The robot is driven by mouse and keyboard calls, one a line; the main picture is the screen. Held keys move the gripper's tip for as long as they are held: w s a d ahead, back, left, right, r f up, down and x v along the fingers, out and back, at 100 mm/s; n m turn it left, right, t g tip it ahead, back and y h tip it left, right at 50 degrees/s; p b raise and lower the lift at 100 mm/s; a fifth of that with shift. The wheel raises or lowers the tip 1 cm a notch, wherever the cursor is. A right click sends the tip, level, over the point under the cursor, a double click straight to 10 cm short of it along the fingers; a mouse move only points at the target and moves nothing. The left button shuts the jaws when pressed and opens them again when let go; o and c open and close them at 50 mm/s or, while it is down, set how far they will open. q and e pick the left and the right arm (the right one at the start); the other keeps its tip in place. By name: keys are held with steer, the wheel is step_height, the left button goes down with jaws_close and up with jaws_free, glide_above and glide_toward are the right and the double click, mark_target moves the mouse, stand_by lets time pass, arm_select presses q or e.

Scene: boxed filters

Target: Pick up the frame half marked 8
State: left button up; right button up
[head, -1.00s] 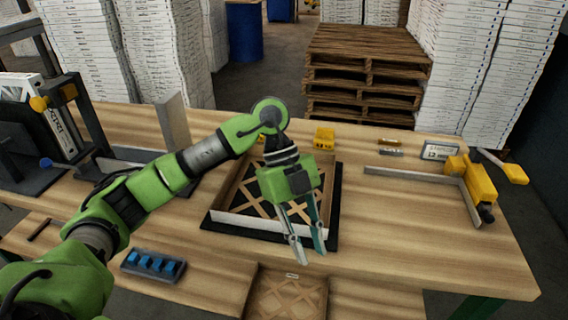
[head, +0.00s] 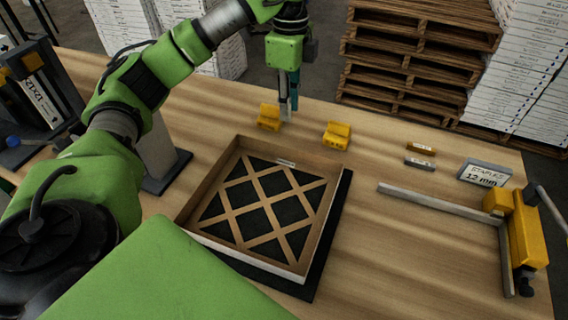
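A square frame half (head: 318,238) with brown cardboard walls and a wooden lattice lies on a black mat (head: 333,262) on the workbench. A small pale label sits by its far wall; I cannot read its mark, so I cannot tell if it is the 8. My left gripper (head: 289,112) points down beyond the frame's far side, near a yellow block. Its fingers look close together from this angle, and nothing shows between them. My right gripper is not in view.
Two yellow blocks (head: 268,117) (head: 337,135) stand behind the frame. At right are a "staples 12 mm" sign (head: 485,173), small bars (head: 420,149) and a grey angled fence (head: 436,203) with a yellow tool (head: 523,243). Pallets (head: 410,60) stand beyond the bench.

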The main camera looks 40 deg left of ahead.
arm_select(q)
glide_above(288, 149)
steer(key=f, duration=0.8)
steer(key=shift+w+a+b, duration=0.25)
steer(key=shift+b, duration=0.05)
steer(key=f, duration=0.2)
steer(key=f+p, duration=0.1)
steer(key=f, duration=0.1)
steer(key=shift+s+d+f+p, duration=0.2)
steer(key=shift+p, duration=0.1)
steer(key=shift+f, duration=0.55)
jaws_close()
